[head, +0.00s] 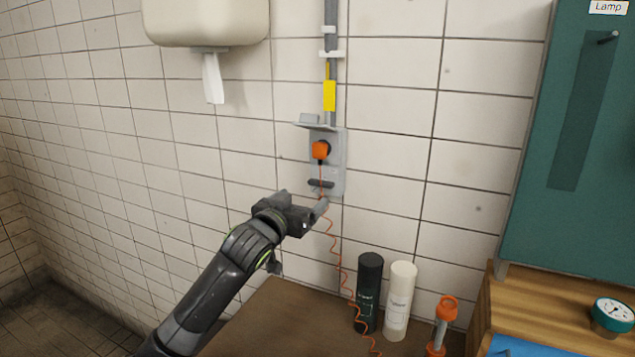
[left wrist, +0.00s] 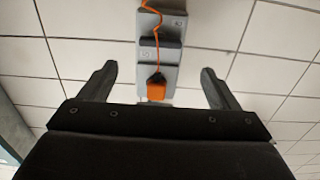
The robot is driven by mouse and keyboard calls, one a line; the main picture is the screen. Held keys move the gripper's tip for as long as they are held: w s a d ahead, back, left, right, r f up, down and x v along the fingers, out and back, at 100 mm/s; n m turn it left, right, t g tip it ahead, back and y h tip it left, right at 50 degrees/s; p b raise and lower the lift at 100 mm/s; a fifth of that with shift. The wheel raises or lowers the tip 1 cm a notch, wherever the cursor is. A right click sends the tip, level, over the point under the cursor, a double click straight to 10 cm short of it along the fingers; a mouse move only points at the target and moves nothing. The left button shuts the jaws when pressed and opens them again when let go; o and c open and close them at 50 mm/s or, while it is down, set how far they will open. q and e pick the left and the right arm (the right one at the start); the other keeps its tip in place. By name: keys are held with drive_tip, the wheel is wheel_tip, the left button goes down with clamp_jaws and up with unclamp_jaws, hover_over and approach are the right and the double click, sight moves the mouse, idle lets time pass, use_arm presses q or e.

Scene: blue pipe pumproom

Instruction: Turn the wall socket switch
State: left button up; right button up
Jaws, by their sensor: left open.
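The grey wall socket (head: 338,165) is fixed to the tiled wall, with an orange plug (head: 320,149) in it. Its dark switch (head: 321,183) sits below the plug as a roughly horizontal bar. My left gripper (head: 318,205) is just below and in front of the switch. In the left wrist view my left gripper (left wrist: 158,80) is open, its two fingers wide apart with nothing held. There the plug (left wrist: 156,90) shows between the fingers, and the switch (left wrist: 160,42) lies above it on the socket (left wrist: 172,75). I see no contact. My right gripper is not in view.
A coiled orange cord (head: 338,255) hangs down from the plug. A black bottle (head: 368,290), a white bottle (head: 398,300) and an orange-capped item (head: 442,320) stand on the brown surface (head: 275,315) below. A white dispenser (head: 205,22) hangs at upper left; a green board (head: 570,150) is at right.

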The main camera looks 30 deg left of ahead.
sight(320, 184)
use_arm(q)
drive_tip(key=shift+w+a+r+p, duration=0.15)
drive_tip(key=shift+w+p, duration=0.5)
drive_tip(key=shift+w, duration=1.55)
drive_tip(key=shift+w+a+f+p, duration=0.1)
drive_tip(key=shift+w+p, duration=0.5)
drive_tip(key=shift+w, duration=1.6)
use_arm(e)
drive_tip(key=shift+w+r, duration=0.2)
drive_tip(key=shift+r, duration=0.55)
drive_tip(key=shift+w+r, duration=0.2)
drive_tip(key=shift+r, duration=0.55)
